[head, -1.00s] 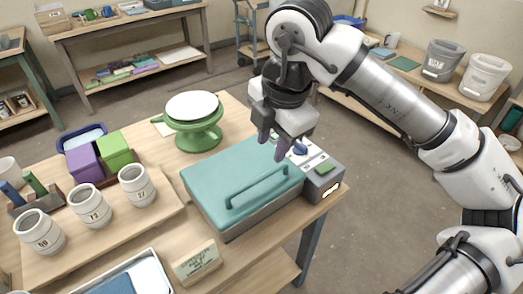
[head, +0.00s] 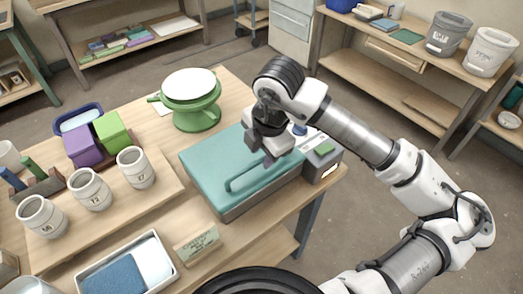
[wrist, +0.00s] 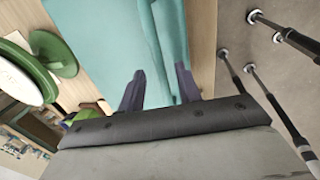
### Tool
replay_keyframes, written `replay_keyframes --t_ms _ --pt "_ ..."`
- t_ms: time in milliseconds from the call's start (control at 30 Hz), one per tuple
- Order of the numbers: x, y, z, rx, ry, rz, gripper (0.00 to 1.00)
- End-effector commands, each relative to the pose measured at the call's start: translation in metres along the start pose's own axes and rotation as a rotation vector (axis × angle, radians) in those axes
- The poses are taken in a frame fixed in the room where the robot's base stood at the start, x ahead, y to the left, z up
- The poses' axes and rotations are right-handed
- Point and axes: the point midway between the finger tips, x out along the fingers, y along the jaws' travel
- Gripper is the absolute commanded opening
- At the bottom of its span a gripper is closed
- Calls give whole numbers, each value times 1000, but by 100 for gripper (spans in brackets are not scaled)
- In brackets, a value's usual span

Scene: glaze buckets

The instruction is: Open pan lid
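The pan is a grey rectangular box (head: 258,200) with a flat teal lid (head: 212,163). It stands on the near wooden table, and the lid lies flat on it. A teal bar handle (head: 243,178) runs along the lid's near side. My gripper (head: 267,160) is over the lid at the handle, hiding part of it. In the wrist view, the two dark fingers of my gripper (wrist: 160,88) are apart, with the handle (wrist: 152,40) between their lines. I cannot tell whether they touch it. The lid (wrist: 95,20) fills the view's upper middle.
A green turntable (head: 195,115) with a white top stands behind the pan. Several white cups (head: 137,168) stand on a board at left. A small sign (head: 196,244) and a tray (head: 155,255) are in front. A grey control box (head: 322,165) adjoins the pan's right side.

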Motion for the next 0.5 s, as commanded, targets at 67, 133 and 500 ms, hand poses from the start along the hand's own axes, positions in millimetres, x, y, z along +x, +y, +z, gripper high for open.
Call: replay_keyframes --t_ms 67,133,500 --pt "6 0 0 0 2 -1 34" --pt "10 0 0 -1 1 -1 34" --pt "13 0 0 -2 0 0 26"
